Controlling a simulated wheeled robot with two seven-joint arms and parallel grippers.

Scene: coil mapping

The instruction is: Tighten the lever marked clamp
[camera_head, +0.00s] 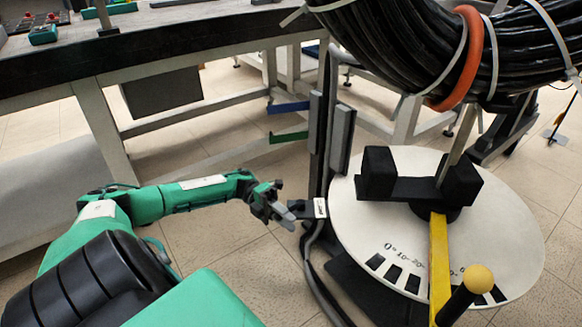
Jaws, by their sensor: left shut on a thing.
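A small black lever (301,208) with a white label (320,208) sticks out to the left from the dark upright post beside the round white dial plate (385,235). The writing on the label is too small to read. My left gripper (288,215) reaches in from the left and is shut on the outer end of the lever. The fingers hide part of that end. My right gripper is not in view.
The dial plate carries black blocks (378,174), a yellow pointer arm (439,260) and a yellow-knobbed handle (478,279). A thick black cable coil (400,45) hangs above. A dark-topped workbench (150,42) stands behind. Floor below the gripper is clear.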

